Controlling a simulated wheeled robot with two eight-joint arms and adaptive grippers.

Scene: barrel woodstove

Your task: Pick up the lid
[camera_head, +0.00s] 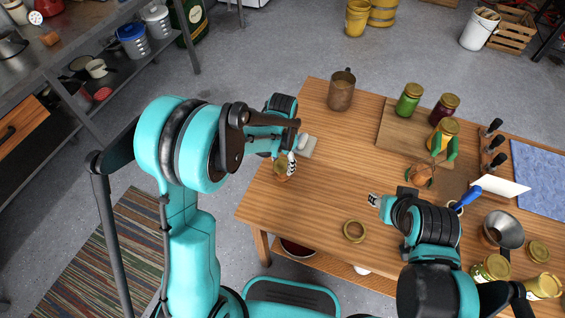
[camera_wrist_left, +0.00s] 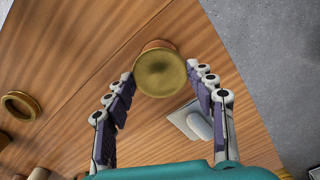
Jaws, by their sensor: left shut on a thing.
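A round brass-coloured lid (camera_wrist_left: 160,74) sits between the fingertips of my left gripper (camera_wrist_left: 158,78) in the left wrist view, with a coppery edge showing behind it. My left gripper (camera_head: 287,163) is shut on this lid near the table's left edge. The lid (camera_head: 282,172) is partly hidden by the fingers in the head view; I cannot tell whether it touches the table. A second, ring-like brass lid (camera_head: 354,231) lies on the table's front part. My right gripper (camera_head: 374,200) is above the table to the right; its finger opening is too small to judge.
A grey-white block (camera_head: 307,146) lies right beside my left gripper. A brown mug (camera_head: 341,91) stands at the back left. A cutting board (camera_head: 393,140) with jars (camera_head: 409,100) is at the back. The table's middle is clear.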

